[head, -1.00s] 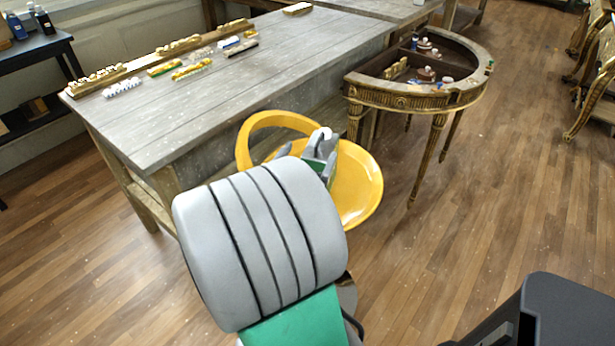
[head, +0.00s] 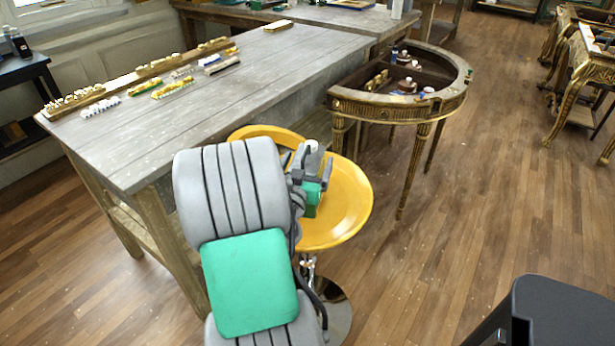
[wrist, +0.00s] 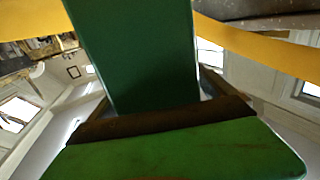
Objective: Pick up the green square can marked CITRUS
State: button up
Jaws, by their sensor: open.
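The green square can (head: 312,196) stands at the yellow stool seat (head: 352,208) in the head view, partly hidden by my gripper (head: 312,172). Its CITRUS marking cannot be read. My gripper is open, with its grey fingers right at the can. In the wrist view a dark green face of what looks like the can (wrist: 135,55) fills the upper middle, very close to the camera. A brown edge and a brighter green surface lie below it. I cannot tell whether the fingers touch the can.
The stool's yellow backrest (head: 265,132) curves close behind my arm. A grey wooden table (head: 200,105) with several small items stands at the left and behind. A gilt half-round console (head: 372,106) holding small items stands behind right.

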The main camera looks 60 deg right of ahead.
jog(key=shift+d, duration=0.1)
jog(key=shift+c, duration=0.2)
grip_shut()
jog(key=shift+r, duration=0.15)
dwell(0.8)
